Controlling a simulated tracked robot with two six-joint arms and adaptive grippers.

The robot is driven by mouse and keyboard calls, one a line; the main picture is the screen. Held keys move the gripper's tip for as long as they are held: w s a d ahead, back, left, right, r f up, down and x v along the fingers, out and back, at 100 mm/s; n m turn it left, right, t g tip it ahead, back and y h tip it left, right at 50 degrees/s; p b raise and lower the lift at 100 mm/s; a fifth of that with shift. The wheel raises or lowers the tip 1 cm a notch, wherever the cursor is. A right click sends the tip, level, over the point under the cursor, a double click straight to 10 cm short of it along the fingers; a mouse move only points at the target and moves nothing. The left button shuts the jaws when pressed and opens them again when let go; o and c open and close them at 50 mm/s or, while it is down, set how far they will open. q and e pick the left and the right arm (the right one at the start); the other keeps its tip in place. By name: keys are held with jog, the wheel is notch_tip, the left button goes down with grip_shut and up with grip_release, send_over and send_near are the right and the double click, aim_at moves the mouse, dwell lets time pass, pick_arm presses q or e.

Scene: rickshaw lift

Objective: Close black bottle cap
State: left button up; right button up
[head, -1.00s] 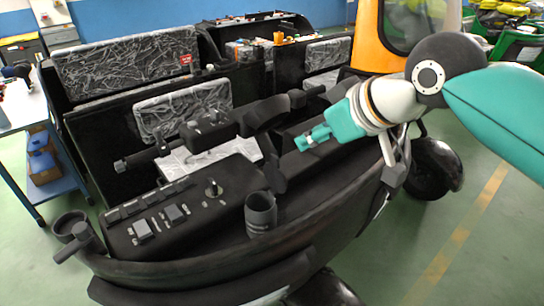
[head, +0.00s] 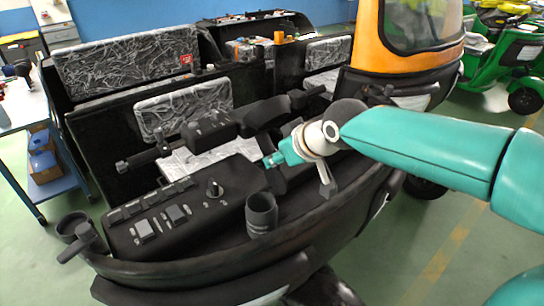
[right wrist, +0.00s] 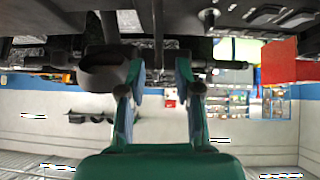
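No loose black cap can be made out for certain. A black open-topped cylindrical cup (head: 261,213) stands upright at the right of the dashboard. A second black round holder (head: 78,232) with a side piece sits at the dashboard's left end. My right gripper (head: 271,161) reaches in from the right, above the dashboard and up and slightly right of the cup, apart from it. In the right wrist view its two fingers (right wrist: 160,72) stand apart with nothing held between them. A dark rounded thing (right wrist: 103,75) shows left of the fingers there. My left gripper is out of view.
The rickshaw's black dashboard (head: 160,215) carries switches and a small knob (head: 213,189). The black handlebar (head: 205,130) crosses behind it, before plastic-wrapped seats (head: 125,62). A table (head: 22,105) stands at far left. Green floor (head: 430,255) is open at right.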

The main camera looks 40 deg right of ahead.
jog(key=shift+x, duration=1.15)
grip_shut()
